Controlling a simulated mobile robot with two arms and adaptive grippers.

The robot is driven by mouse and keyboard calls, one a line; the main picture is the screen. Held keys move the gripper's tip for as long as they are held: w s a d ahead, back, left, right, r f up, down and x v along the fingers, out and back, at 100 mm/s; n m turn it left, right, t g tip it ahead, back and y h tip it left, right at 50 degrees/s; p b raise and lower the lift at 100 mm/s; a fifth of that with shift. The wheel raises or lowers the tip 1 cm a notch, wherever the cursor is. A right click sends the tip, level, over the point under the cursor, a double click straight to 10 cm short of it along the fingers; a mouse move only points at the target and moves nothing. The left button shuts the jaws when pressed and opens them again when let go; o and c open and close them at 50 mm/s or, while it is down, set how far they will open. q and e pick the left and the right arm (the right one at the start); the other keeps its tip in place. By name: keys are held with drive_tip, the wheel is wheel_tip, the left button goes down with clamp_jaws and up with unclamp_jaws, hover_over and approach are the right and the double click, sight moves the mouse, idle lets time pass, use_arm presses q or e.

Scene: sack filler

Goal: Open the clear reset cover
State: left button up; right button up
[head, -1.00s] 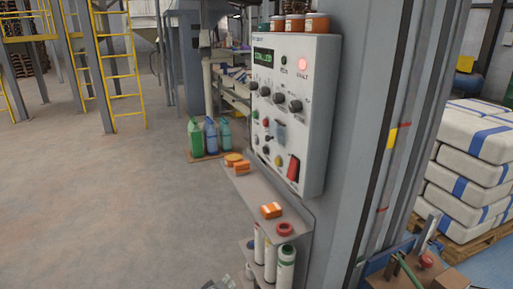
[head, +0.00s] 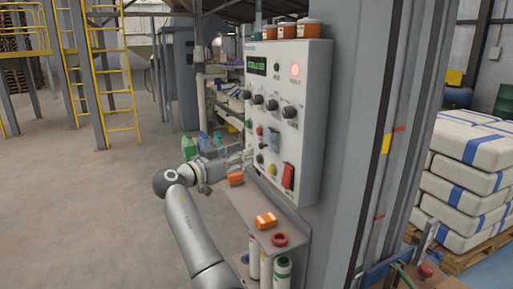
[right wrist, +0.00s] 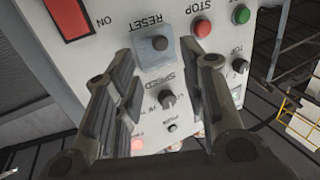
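The clear reset cover (head: 273,140) is a small bluish see-through flap on the front of the white control panel (head: 318,120). In the right wrist view the panel is upside down, and the cover (right wrist: 157,52) lies over a dark round button by the word RESET. It looks shut. My right gripper (head: 248,159) is just in front of the panel, at the lower left of the cover. In the right wrist view my right gripper (right wrist: 155,72) has its fingers wide apart with nothing between them. The cover shows beyond the fingertips; contact cannot be told. My left gripper is not in view.
Close to the cover are a red stop button (right wrist: 202,27), a green button (right wrist: 241,14), a knob (right wrist: 167,98) and a red rocker switch (head: 288,175). Below the panel a shelf (head: 248,207) holds orange boxes (head: 265,221). Open floor lies left.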

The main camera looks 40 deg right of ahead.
sight(260, 147)
drive_tip(key=d, duration=0.2)
drive_tip(key=d+p, duration=0.1)
drive_tip(key=d, duration=0.4)
drive_tip(key=shift+w+d+p, duration=0.2)
drive_tip(key=shift+w+p, duration=0.15)
drive_tip(key=shift+p, duration=0.05)
clamp_jaws()
